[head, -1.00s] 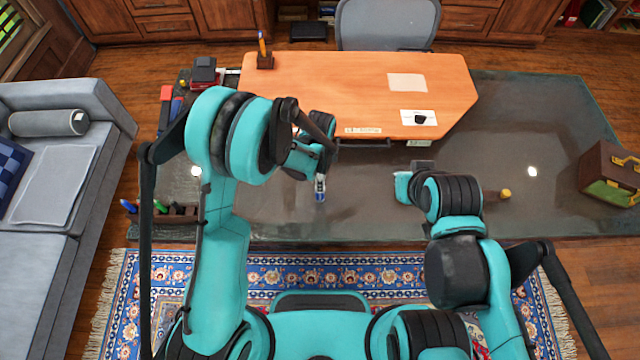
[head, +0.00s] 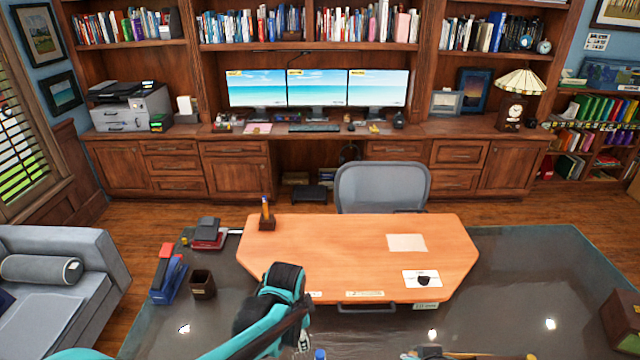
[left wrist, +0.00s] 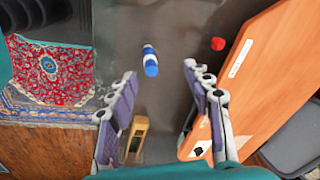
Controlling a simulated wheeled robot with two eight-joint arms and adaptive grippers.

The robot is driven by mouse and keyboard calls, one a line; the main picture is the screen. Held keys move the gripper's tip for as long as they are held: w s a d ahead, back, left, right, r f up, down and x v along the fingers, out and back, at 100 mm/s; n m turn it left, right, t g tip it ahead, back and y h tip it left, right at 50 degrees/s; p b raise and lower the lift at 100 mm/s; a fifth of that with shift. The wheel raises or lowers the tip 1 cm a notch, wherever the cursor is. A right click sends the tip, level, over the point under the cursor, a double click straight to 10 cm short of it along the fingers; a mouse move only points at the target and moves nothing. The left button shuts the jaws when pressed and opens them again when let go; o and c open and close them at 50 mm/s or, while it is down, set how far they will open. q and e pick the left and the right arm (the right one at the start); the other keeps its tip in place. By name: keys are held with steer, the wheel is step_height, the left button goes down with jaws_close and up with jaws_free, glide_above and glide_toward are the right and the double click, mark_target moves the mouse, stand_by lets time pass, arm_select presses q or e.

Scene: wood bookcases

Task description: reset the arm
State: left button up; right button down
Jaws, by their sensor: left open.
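My left arm comes in at the bottom of the head view, over the dark glass table. Its gripper (head: 303,341) points down and is partly cut off by the lower edge. In the left wrist view my left gripper (left wrist: 160,72) has its two fingers well apart, with nothing between the pads. A small blue and white cylinder (left wrist: 150,60) lies beyond the fingertips, apart from them. Its blue end (head: 320,354) also shows in the head view. My right gripper's jaws are not visible; only a dark bit of my right arm shows at the bottom edge.
The orange desk top (head: 350,262) lies ahead, close to the right finger in the left wrist view. A stapler (head: 168,275), a dark cup (head: 202,284) and a pencil holder (head: 267,222) stand left. A grey chair (head: 382,187) is behind. A red object (left wrist: 218,44) lies near the desk.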

arm_select(q)
steer(key=s+a+n+t+b, duration=0.5)
steer(key=s+a+n+b, duration=0.3)
steer(key=s+a+n, duration=0.4)
steer(key=shift+s+a+r+n, duration=0.15)
steer(key=shift+s+r+n, duration=0.25)
steer(key=shift+s+n, duration=0.15)
